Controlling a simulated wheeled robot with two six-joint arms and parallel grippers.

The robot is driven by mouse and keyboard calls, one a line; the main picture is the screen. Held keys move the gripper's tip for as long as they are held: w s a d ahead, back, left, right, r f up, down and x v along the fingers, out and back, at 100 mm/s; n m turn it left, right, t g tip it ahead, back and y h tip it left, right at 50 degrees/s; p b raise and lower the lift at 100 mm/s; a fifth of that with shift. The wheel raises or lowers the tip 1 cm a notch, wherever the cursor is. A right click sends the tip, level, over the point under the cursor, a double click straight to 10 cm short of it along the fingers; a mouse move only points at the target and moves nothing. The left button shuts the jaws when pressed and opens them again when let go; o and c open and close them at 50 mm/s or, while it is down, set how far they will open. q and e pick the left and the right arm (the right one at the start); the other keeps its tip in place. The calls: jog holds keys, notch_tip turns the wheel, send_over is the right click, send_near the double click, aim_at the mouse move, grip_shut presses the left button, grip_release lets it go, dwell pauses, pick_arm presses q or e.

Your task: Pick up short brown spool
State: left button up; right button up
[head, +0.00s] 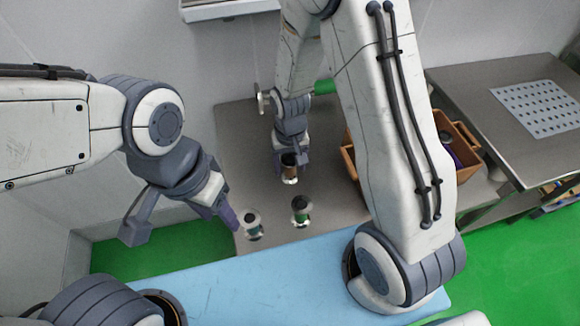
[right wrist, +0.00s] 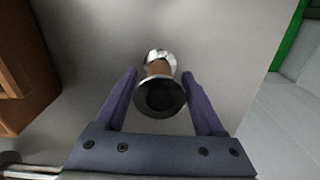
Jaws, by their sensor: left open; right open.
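A short brown spool (head: 289,173) with silver ends stands on the grey metal table. In the right wrist view, the brown spool (right wrist: 158,68) shows its dark round end with a silver rim toward the camera. My right gripper (head: 291,158) is above and at the spool in the head view. In the wrist view the right gripper (right wrist: 160,74) is open, with one finger on each side of the spool and gaps visible. My left gripper (head: 228,222) is open near the table's left front edge, beside another spool. The head view partly hides the right fingertips.
A dark spool (head: 251,222) and a green spool (head: 301,208) stand nearer the front of the table (head: 245,160). A brown crate (head: 349,158) is to the right, partly behind my right arm. A light blue surface (head: 240,290) lies in front. A perforated plate (head: 540,108) is at far right.

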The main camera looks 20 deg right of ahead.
jog(key=shift+f, duration=0.65)
grip_shut()
jog(key=shift+r, duration=0.1)
